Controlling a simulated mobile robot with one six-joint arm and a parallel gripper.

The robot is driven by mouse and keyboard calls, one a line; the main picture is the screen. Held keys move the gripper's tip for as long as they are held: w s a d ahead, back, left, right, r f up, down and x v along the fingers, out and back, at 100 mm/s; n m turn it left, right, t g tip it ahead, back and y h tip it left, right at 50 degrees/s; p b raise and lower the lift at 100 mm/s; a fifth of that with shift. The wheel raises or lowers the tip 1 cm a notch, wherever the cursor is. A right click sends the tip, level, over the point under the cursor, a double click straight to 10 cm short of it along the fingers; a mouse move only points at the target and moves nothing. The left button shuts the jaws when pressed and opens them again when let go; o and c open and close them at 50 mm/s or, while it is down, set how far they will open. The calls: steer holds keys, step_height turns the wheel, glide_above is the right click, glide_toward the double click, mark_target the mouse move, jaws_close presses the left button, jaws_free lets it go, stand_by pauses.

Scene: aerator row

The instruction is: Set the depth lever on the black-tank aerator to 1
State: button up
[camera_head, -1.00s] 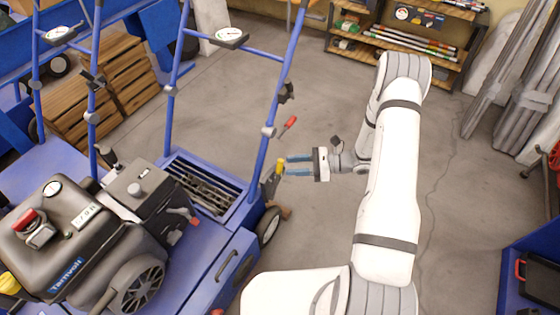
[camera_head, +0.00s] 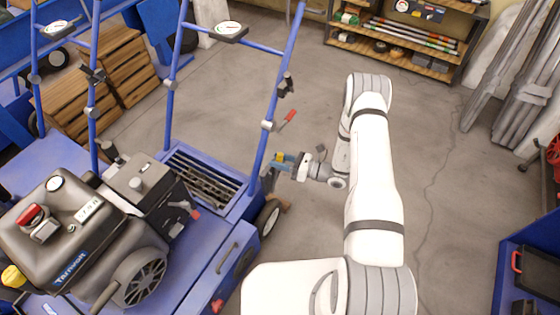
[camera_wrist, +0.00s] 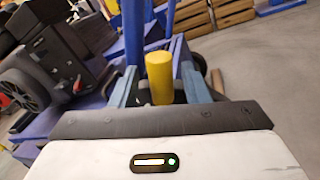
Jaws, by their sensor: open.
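The black-tank aerator (camera_head: 75,235) stands at the left, blue-framed, with a black engine and tank. Its depth lever, with a yellow grip (camera_head: 280,157), stands at its right rear corner above the wheel. In the wrist view the yellow grip (camera_wrist: 159,78) stands upright between the two blue fingers. My gripper (camera_head: 284,163) is open around the grip, coming from the right; the fingers (camera_wrist: 160,88) show a gap on at least one side. Contact cannot be told. The lower lever and any depth numbers are hidden or too small to read.
A red-handled lever (camera_head: 289,115) sticks out from the aerator's handlebar just above my gripper. The rear wheel (camera_head: 268,218) is below. Wooden crates (camera_head: 80,95) and a tool shelf (camera_head: 400,40) stand behind.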

steer(key=shift+w+a, duration=0.1)
steer(key=shift+a, duration=0.15)
jaws_close()
stand_by(0.3)
